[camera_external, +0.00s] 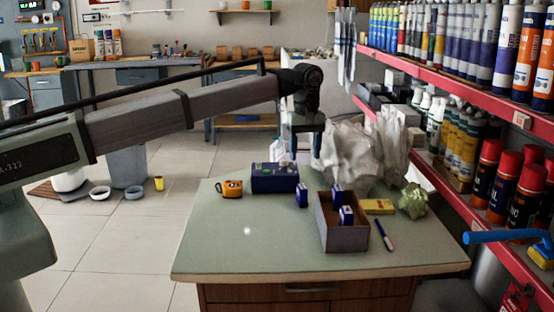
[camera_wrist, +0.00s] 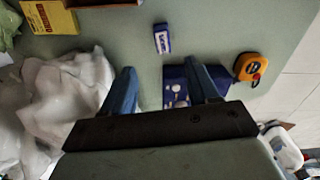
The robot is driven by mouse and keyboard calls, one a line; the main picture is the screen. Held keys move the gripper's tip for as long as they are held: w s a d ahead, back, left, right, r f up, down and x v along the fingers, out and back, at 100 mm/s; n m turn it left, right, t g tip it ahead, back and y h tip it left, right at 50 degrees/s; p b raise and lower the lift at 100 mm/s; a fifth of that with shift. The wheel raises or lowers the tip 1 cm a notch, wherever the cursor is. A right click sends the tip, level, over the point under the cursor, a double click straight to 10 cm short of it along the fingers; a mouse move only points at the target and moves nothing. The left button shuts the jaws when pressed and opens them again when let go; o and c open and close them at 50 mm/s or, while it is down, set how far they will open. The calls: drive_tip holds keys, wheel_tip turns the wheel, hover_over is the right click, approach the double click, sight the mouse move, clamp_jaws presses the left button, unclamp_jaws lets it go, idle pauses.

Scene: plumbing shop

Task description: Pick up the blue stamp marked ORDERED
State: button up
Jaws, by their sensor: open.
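A small blue-and-white stamp (camera_external: 302,195) stands alone on the table, left of an open box; it also shows in the wrist view (camera_wrist: 162,39), just beyond and between my fingertips. Two more blue-and-white stamps, a rear one (camera_external: 336,193) and a front one (camera_external: 347,215), are in the open box (camera_external: 344,240). The lettering on the stamps is too small to read, so I cannot tell which says ORDERED. My gripper (camera_external: 305,150) is open and empty above the back of the table. Its spread fingers also show in the wrist view (camera_wrist: 160,68).
A dark blue case (camera_external: 275,180) sits behind the lone stamp, with an orange tape measure (camera_external: 230,188) to its left. Crumpled white plastic (camera_external: 350,152) lies close right of my gripper. A yellow box (camera_external: 377,206) and blue marker (camera_external: 384,236) lie right. The front-left tabletop is clear.

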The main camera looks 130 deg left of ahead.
sight(302, 186)
wheel_tip(302, 186, down, 8)
drive_tip(key=shift+f, duration=0.15)
drive_tip(key=shift+s+d+f, duration=0.1)
drive_tip(key=shift+f, duration=1.2)
drive_tip(key=shift+s+d+f, duration=0.1)
drive_tip(key=shift+f, duration=1.15)
drive_tip(key=shift+a, duration=0.1)
drive_tip(key=c, duration=1.1)
